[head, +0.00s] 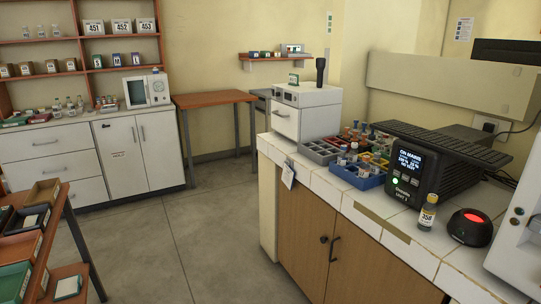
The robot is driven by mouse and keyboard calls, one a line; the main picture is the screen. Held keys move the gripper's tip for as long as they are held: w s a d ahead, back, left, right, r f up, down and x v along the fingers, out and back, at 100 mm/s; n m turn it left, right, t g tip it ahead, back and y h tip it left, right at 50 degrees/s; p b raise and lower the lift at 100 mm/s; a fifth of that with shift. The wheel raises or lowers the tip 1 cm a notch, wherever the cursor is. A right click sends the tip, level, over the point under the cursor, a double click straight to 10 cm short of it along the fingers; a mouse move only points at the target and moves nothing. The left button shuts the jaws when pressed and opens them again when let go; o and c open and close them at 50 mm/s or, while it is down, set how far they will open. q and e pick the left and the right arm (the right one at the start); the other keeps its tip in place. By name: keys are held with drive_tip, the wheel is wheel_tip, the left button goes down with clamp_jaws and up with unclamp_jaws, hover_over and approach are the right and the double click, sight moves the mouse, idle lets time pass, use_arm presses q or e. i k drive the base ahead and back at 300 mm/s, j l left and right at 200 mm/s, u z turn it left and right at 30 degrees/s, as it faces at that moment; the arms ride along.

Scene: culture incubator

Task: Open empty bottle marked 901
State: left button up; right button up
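No bottle that I can read as 901 shows in the head view. A small bottle (427,214) with a yellowish top and a white label stands upright on the right counter; its number looks like 350 or 358. Several small capped vials stand in the blue rack (370,182) on the same counter, their labels too small to read. Small bottles (70,104) on the far left counter are also too small to read. Neither of my grippers is in view.
A black device (430,158) with a lit screen and a black puck with a red light (471,227) stand on the tiled counter (375,228). A grey tray (318,151) lies beyond. Shelves (38,262) of boxes stand at left. The middle floor (215,240) is clear.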

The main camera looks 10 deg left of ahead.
sight(57, 115)
drive_tip(key=i+j+u, duration=0.1)
drive_tip(key=i+u, duration=1)
drive_tip(key=i, duration=0.3)
drive_tip(key=i+l+u, duration=0.1)
drive_tip(key=i+u, duration=0.15)
drive_tip(key=i, duration=0.35)
drive_tip(key=i+l+u, duration=0.15)
drive_tip(key=i, duration=2.25)
drive_tip(key=i+u, duration=0.4)
drive_tip(key=i, duration=0.75)
drive_tip(key=i+j, duration=0.2)
drive_tip(key=i, duration=0.2)
drive_tip(key=i+j, duration=0.2)
drive_tip(key=i, duration=0.2)
drive_tip(key=i+j+z, duration=0.1)
drive_tip(key=j, duration=0.2)
drive_tip(key=i+j, duration=0.15)
drive_tip(key=j, duration=0.2)
drive_tip(key=i+j+z, duration=0.15)
drive_tip(key=j, duration=0.15)
drive_tip(key=k, duration=0.05)
